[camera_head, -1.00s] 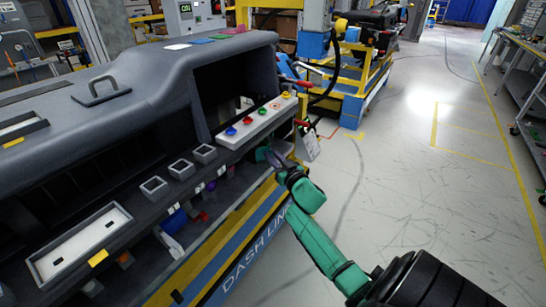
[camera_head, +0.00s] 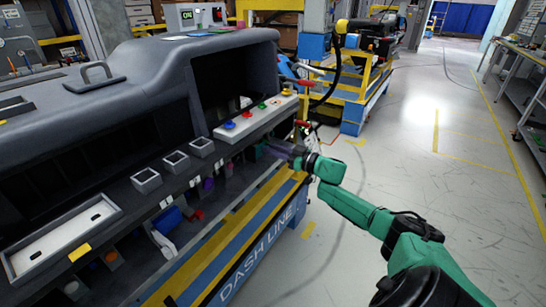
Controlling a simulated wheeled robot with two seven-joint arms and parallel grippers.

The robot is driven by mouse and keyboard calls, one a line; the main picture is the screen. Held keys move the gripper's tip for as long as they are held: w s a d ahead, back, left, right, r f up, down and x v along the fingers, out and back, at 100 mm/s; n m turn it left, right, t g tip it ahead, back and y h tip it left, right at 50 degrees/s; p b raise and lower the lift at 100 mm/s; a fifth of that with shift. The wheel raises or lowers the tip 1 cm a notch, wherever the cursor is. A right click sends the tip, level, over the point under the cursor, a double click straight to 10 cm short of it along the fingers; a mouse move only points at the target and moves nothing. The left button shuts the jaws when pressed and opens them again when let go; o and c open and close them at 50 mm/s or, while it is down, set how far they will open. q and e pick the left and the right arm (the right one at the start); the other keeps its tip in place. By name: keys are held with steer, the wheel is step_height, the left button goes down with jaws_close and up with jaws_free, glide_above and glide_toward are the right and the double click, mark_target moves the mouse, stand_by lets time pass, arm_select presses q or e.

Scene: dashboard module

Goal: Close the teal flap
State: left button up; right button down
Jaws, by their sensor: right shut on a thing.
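A small teal patch (camera_head: 258,151), which looks like part of the teal flap, shows under the dashboard's lower ledge, left of my right gripper (camera_head: 283,152). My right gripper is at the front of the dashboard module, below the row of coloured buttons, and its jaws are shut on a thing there. The fingers are dark and blurred, so the exact contact and the flap's angle are hard to see. My right arm reaches in from the lower right. My left gripper is not in view.
The grey dashboard (camera_head: 150,60) fills the left side, with a white button strip (camera_head: 255,118), small square cups (camera_head: 175,162) and a white tray (camera_head: 62,238) along its ledge. A yellow and blue rail (camera_head: 240,240) runs below. Open floor (camera_head: 430,180) lies to the right.

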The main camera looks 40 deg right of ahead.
steer(key=c, duration=0.8)
jaws_free()
steer(key=shift+w, duration=0.1)
steer(key=shift+o, duration=0.2)
steer(key=p+v, duration=0.3)
steer(key=v, duration=1.1)
steer(key=shift+s, duration=0.3)
